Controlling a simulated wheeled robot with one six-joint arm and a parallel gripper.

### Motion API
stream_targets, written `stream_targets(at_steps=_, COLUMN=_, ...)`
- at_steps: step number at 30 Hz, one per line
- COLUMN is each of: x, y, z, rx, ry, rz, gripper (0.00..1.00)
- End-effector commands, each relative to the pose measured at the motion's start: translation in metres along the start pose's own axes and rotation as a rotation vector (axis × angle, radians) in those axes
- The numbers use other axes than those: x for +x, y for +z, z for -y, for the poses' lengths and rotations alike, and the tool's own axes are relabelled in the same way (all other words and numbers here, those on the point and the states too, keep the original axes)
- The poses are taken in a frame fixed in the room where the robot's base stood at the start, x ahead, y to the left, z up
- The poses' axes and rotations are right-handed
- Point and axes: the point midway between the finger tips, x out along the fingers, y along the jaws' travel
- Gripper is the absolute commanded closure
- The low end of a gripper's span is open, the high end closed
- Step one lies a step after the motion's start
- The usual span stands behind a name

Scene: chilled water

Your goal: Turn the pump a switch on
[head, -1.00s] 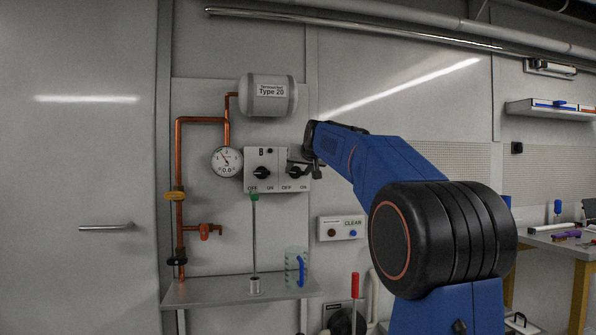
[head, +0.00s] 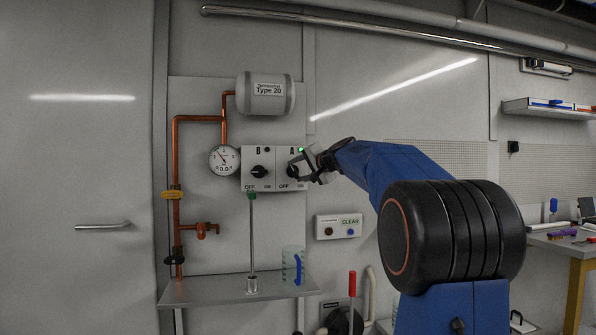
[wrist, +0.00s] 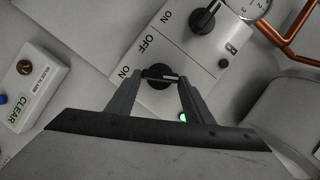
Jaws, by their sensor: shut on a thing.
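The pump A switch (head: 292,171) is a black rotary knob on a pale panel, marked OFF at lower left and ON at lower right. My gripper (head: 302,170) is at this knob, reaching in from the right. In the wrist view the knob (wrist: 159,77) sits between the two dark fingers of my gripper (wrist: 157,84), which are shut on it. Its white pointer line lies crosswise between the fingers. A green lamp (head: 301,150) above switch A is lit, and it also shows in the wrist view (wrist: 183,117).
The pump B switch (head: 259,171) is just left on the same panel, its lamp dark. A pressure gauge (head: 224,160) and copper pipes (head: 176,145) stand further left. A CLEAR button box (head: 339,227) is below right. A shelf (head: 215,290) with a jug (head: 293,266) is below.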

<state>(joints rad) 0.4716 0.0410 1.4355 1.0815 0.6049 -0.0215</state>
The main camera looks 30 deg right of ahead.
Motion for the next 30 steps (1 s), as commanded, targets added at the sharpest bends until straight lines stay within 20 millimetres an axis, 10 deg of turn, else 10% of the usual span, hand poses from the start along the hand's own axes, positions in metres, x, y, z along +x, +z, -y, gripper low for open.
stream_targets(at_steps=30, x=0.0016, y=0.0037, z=-0.0096, rx=0.492, ry=-0.201, rz=0.003, gripper=0.75)
